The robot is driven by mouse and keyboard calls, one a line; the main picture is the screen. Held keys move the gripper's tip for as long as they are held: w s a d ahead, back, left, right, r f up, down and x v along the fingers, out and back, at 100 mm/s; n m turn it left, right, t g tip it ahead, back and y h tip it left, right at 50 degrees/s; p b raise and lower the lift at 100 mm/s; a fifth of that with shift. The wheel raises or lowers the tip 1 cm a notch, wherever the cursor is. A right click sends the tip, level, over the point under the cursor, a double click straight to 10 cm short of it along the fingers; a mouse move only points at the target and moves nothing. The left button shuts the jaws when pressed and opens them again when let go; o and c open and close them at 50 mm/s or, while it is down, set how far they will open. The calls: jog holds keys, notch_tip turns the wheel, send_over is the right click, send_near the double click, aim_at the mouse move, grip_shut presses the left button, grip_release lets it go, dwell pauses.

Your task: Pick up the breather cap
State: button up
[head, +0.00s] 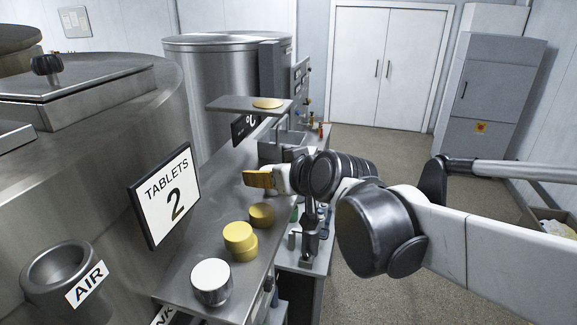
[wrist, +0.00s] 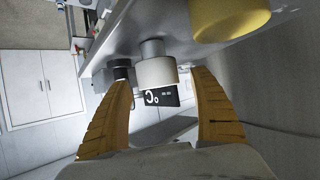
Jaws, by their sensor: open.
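My gripper (head: 248,178) is in the middle of the head view, above the steel ledge, its yellow finger pointing left. In the wrist view my gripper (wrist: 162,80) is open, its two ribbed yellow fingers spread apart. A pale cylindrical cap (wrist: 157,72) on a grey stem shows between the fingertips, with nothing seen touching it. I cannot tell for sure which piece is the breather cap. On the ledge, a silver-white cylinder (head: 211,280), a yellow stepped cylinder (head: 240,238) and a brass-coloured cylinder (head: 262,214) stand in a row below and left of my gripper.
The steel ledge (head: 185,290) runs beside a large tank with a "TABLETS 2" sign (head: 166,193) and an "AIR" cup (head: 62,275). A raised plate (head: 230,103) bears a tan disc (head: 268,103). A yellow cylinder (wrist: 225,15) is close at the wrist view's upper right. Open floor lies right.

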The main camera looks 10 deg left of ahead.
jog(key=shift+w+a+f, duration=0.1)
jog(key=shift+w, duration=0.1)
jog(key=shift+s, duration=0.1)
jog(key=c, duration=1.3)
